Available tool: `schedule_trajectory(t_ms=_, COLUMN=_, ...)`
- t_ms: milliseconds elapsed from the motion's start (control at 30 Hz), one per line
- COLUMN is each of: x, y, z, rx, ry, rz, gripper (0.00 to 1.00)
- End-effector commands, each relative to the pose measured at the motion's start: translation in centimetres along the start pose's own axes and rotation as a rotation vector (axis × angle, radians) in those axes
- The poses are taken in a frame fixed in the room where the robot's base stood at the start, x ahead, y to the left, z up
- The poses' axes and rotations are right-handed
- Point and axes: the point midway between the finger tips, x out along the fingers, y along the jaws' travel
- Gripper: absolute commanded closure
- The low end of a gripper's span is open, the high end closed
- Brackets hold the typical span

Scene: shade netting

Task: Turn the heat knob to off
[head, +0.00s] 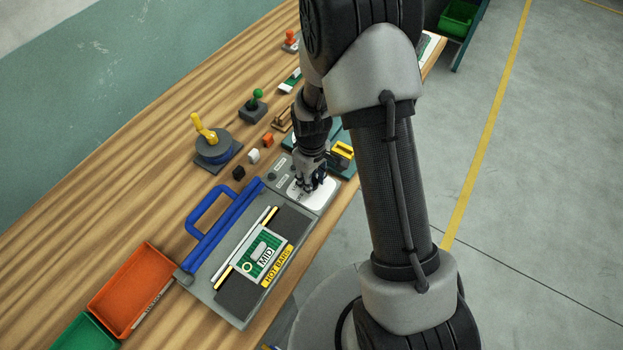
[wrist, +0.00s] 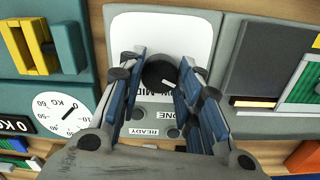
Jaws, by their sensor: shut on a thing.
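The heat knob (wrist: 158,72) is a dark round knob with a white pointer line, on the white plate (wrist: 160,28) of the sealing machine's control panel. In the wrist view the pointer aims to the lower right, near a partly covered label that reads MID. My gripper (wrist: 156,68) has its blue-padded fingers on both sides of the knob and is shut on it. In the head view my gripper (head: 314,182) is down over the white plate (head: 302,197) and hides the knob. Other setting labels are covered or unreadable.
The machine's grey bed with a blue handle (head: 208,208) and a HOT BARS label (head: 277,267) lies beside the panel. An orange bin (head: 132,290) is at lower left.

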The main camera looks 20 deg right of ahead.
Motion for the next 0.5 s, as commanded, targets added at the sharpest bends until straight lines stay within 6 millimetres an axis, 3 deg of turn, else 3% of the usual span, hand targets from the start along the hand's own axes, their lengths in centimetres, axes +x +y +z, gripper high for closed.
schedule_trajectory(t_ms=500, x=0.02, y=-0.01, z=0.01, rx=-0.182, ry=0.000, rz=0.000, gripper=0.92)
